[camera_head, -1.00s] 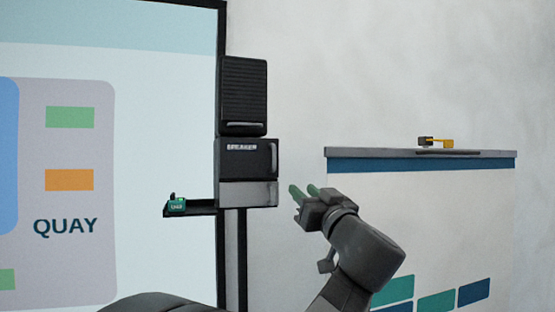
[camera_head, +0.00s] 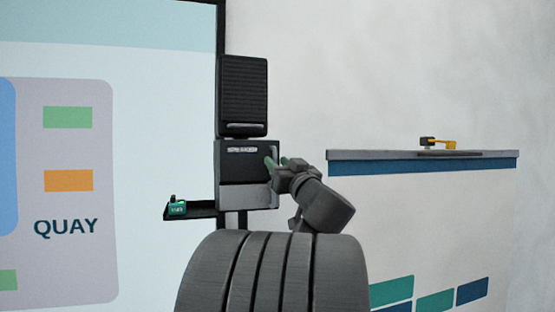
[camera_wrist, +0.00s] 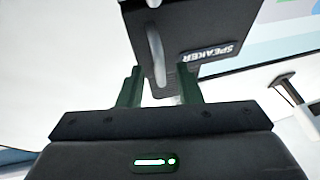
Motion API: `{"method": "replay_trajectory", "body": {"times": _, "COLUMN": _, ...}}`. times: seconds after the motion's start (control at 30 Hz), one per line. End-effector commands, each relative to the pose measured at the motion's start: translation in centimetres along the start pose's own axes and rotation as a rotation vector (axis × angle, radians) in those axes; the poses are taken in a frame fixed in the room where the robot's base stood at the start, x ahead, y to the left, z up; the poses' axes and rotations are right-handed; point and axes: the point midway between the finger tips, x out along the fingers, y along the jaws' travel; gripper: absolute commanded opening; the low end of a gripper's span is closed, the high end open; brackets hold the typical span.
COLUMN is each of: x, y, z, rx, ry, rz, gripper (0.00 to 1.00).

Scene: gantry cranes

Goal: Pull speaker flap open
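The speaker flap (camera_head: 243,168) is a black panel with the white word SPEAKER, in the middle of the dark unit on the post; it looks closed. In the wrist view the flap (camera_wrist: 195,25) shows upside down, with a pale upright bar handle (camera_wrist: 156,55) along one edge. My gripper (camera_head: 277,162) is at the flap's right edge, its green fingers pointing at the handle. In the wrist view my gripper (camera_wrist: 160,78) is open, and the handle's end appears between the two spread fingertips. I cannot tell whether they touch it.
A ribbed black box (camera_head: 243,92) is above the flap and a grey panel (camera_head: 243,196) below. A small dark shelf (camera_head: 205,209) at lower left carries a green item (camera_head: 177,207). A grey-topped ledge (camera_head: 365,155) with a yellow-and-black item (camera_head: 438,143) stands at right.

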Motion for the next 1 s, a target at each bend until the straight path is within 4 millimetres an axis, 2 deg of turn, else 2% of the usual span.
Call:
{"method": "replay_trajectory", "body": {"times": 0.13, "x": 0.82, "y": -0.01, "z": -0.05, "rx": 0.0, "ry": 0.0, "rz": 0.0, "gripper": 0.32}}
{"method": "replay_trajectory", "body": {"times": 0.4, "x": 0.88, "y": 0.0, "z": 0.0, "rx": -0.001, "ry": 0.0, "rz": 0.001, "gripper": 0.32}}
{"method": "replay_trajectory", "body": {"times": 0.57, "x": 0.86, "y": 0.0, "z": -0.01, "rx": -0.001, "ry": 0.0, "rz": 0.001, "gripper": 0.0}}
{"method": "replay_trajectory", "body": {"times": 1.0, "x": 0.63, "y": -0.42, "z": -0.04, "rx": -0.011, "ry": 0.005, "rz": 0.023, "gripper": 0.0}}
